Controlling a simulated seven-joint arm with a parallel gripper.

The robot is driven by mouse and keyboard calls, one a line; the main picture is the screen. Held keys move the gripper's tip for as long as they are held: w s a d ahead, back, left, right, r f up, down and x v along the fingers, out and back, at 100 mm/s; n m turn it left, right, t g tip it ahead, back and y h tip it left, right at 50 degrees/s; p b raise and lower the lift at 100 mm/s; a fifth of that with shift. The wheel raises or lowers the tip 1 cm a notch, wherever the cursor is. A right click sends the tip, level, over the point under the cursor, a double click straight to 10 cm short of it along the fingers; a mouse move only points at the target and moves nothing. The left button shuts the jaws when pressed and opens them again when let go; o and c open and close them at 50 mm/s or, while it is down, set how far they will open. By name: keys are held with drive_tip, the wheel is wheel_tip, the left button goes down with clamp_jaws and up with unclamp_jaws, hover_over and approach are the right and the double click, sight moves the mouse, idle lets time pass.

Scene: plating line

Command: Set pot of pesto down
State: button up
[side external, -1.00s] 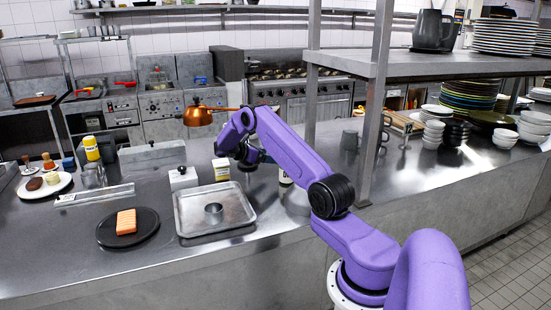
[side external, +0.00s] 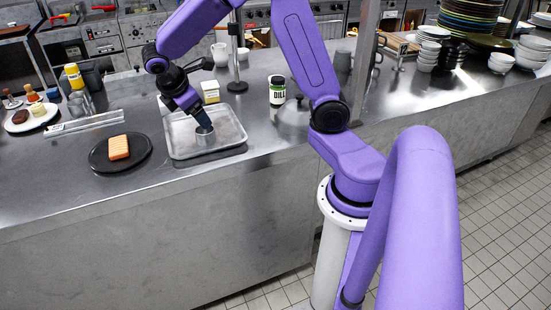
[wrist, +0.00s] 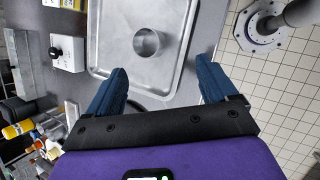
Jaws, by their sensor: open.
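A small round grey metal pot (side external: 205,139) stands upright on the metal tray (side external: 174,144). In the wrist view the pot (wrist: 148,43) stands on bare tray (wrist: 115,45), ahead of the fingers. I see no pesto and cannot make out any contents. My gripper (side external: 204,125) points down at the pot in the side view, its blue fingertips overlapping the pot's upper edge there. In the wrist view my gripper (wrist: 162,80) has its two blue fingers wide apart with nothing between them. Whether a finger touches the pot cannot be told.
A black round plate (side external: 98,160) with an orange block (side external: 118,147) lies left of the tray. A jar labelled DILL (side external: 277,92) and a domed lid (side external: 293,115) stand to the right. Bare counter lies in front.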

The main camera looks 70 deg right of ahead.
drive_tip(key=s+a+y, duration=0.2)
drive_tip(key=s+a, duration=0.2)
drive_tip(key=s, duration=0.5)
drive_tip(key=s+a+y, duration=0.2)
drive_tip(key=s+a, duration=0.2)
drive_tip(key=s, duration=0.5)
drive_tip(key=s+a+y, duration=0.2)
drive_tip(key=s+a, duration=0.2)
drive_tip(key=s, duration=0.4)
drive_tip(key=shift+s+r, duration=0.25)
drive_tip(key=shift+s, duration=0.15)
